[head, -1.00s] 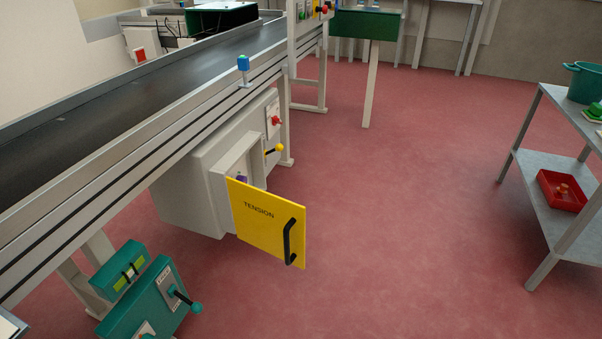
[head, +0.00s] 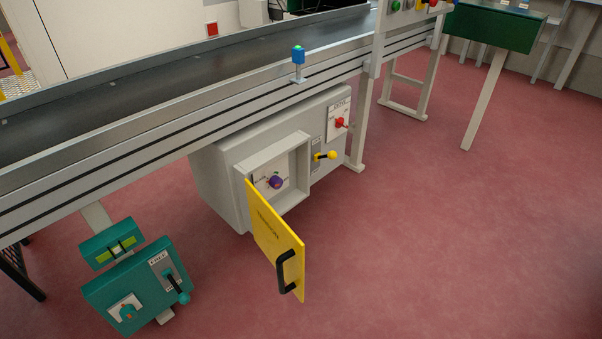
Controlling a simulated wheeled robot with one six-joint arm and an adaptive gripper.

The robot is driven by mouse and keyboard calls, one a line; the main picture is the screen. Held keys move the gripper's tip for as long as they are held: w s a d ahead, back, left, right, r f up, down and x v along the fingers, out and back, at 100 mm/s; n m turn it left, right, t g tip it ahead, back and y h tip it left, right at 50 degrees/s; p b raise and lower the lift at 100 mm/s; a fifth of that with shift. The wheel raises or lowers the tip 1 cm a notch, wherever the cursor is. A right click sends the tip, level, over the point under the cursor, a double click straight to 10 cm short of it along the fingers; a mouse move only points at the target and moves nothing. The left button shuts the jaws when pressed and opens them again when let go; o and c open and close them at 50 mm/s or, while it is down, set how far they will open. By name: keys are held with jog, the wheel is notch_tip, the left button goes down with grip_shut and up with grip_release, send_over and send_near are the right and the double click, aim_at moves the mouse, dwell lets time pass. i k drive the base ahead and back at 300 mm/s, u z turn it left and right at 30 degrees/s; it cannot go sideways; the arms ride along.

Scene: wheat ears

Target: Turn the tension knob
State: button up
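The purple tension knob (head: 276,183) sits on a white plate inside an open recess in the grey box under the conveyor. The yellow door (head: 272,238) of that recess stands open, swung out toward me, with a black handle (head: 287,272) on its outer face. The knob shows clear of the door's edge. The lettering on the door is seen at a steep slant. My gripper is not in the frame.
On the same box are a yellow-knobbed lever (head: 331,155) and a red switch (head: 340,123). A teal control box (head: 138,285) with a lever stands at the lower left. The conveyor (head: 180,75) runs above. The red floor at right is clear.

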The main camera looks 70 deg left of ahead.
aim_at(276, 182)
jog(key=z, duration=0.05)
jog(key=i, duration=0.15)
jog(key=u, duration=2.65)
jog(key=k, duration=0.3)
jog(key=u, duration=0.7)
jog(key=i, duration=0.65)
jog(key=z, duration=0.65)
jog(key=i, duration=0.6)
jog(key=z, duration=0.6)
